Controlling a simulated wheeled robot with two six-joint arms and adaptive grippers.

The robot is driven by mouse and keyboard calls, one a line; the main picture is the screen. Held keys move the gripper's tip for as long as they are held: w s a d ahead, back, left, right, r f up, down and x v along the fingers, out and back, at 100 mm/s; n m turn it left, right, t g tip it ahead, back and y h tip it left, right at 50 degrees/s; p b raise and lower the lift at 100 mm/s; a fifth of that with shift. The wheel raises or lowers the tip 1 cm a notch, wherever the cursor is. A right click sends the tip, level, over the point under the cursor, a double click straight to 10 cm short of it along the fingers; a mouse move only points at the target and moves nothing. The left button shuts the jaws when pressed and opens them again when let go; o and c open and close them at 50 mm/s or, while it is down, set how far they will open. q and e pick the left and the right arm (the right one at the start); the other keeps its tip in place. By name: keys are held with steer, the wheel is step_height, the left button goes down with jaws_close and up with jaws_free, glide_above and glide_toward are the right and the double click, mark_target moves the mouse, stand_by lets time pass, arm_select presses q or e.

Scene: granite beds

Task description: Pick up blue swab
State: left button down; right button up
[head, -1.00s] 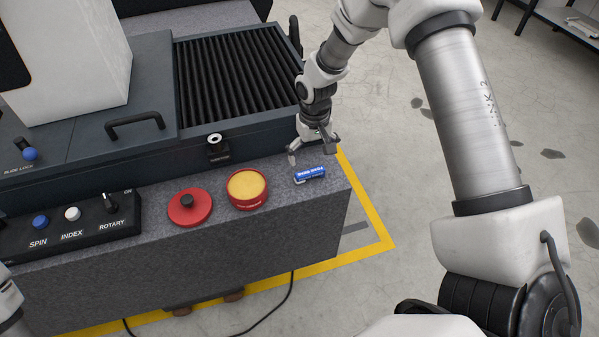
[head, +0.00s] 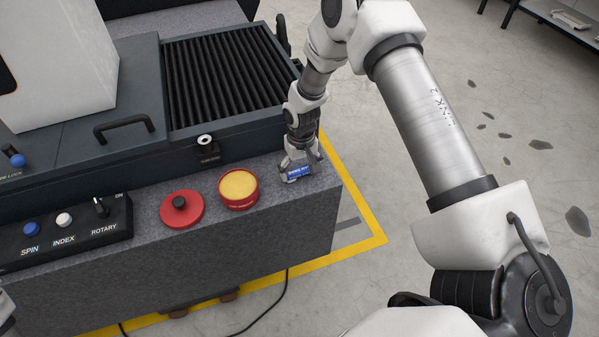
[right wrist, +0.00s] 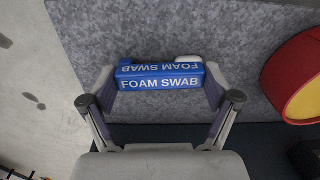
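The blue swab (head: 298,171) is a small blue block with white lettering, lying on the granite bed's front ledge near its right corner. In the right wrist view the swab (right wrist: 160,78) reads "FOAM SWAB" and lies crosswise between the fingers. My right gripper (head: 300,168) is down over it, with one finger at each end of the block. The right wrist view shows the right gripper (right wrist: 161,88) spread wide, its pads very close to the block's ends; firm contact is not clear. My left gripper is not in view.
A red round container with a yellow top (head: 239,187) and a red disc with a black knob (head: 181,209) stand left of the swab. A switch panel (head: 65,232) is further left. The machine's dark front wall (head: 150,167) rises close behind. The ledge ends just right.

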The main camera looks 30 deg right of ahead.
mark_target(301, 172)
steer(key=shift+r, duration=0.4)
steer(key=r, duration=0.1)
steer(key=s+r, duration=0.1)
steer(key=shift+a+r, duration=0.2)
steer(key=shift+r, duration=0.15)
steer(key=s+a+b, duration=0.1)
steer(key=s+a, duration=0.2)
steer(key=s, duration=0.3)
steer(key=s+a+r+b, duration=0.1)
steer(key=s+a, duration=0.3)
steer(key=s, duration=0.3)
steer(key=shift+a+r, duration=0.2)
steer(key=shift+a, duration=0.1)
steer(key=shift+c, duration=0.6)
